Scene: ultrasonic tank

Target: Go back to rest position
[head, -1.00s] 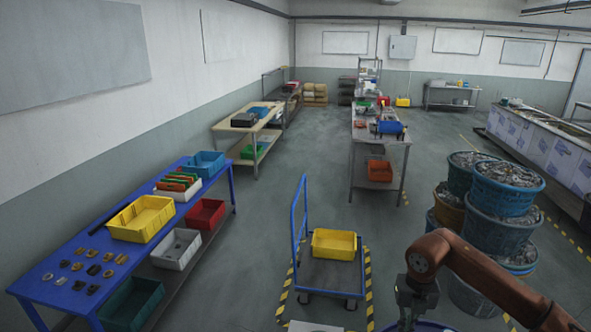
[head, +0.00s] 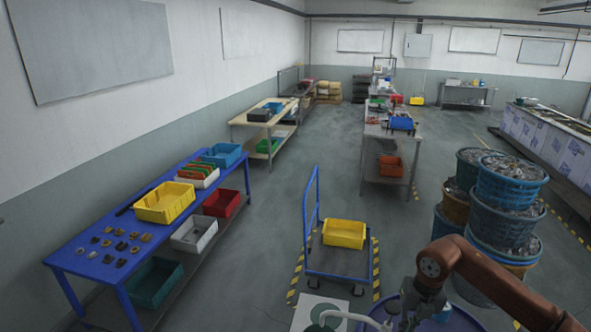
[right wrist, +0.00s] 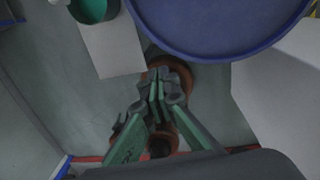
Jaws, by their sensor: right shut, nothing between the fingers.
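My right arm comes in from the lower right in the head view. Its gripper (head: 412,312) hangs pointing down at the bottom edge, over or beside a round blue drum top (head: 450,318). In the right wrist view the right gripper (right wrist: 157,88) has its green-sided fingers together, with nothing held. The blue round top (right wrist: 215,25) lies ahead of the fingers in that view and is apart from them. My left gripper is in neither view.
A blue trolley (head: 338,262) carries a yellow bin (head: 344,233). A blue table (head: 75,262) with bins and small parts stands left. Stacked fish baskets (head: 505,215) stand right.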

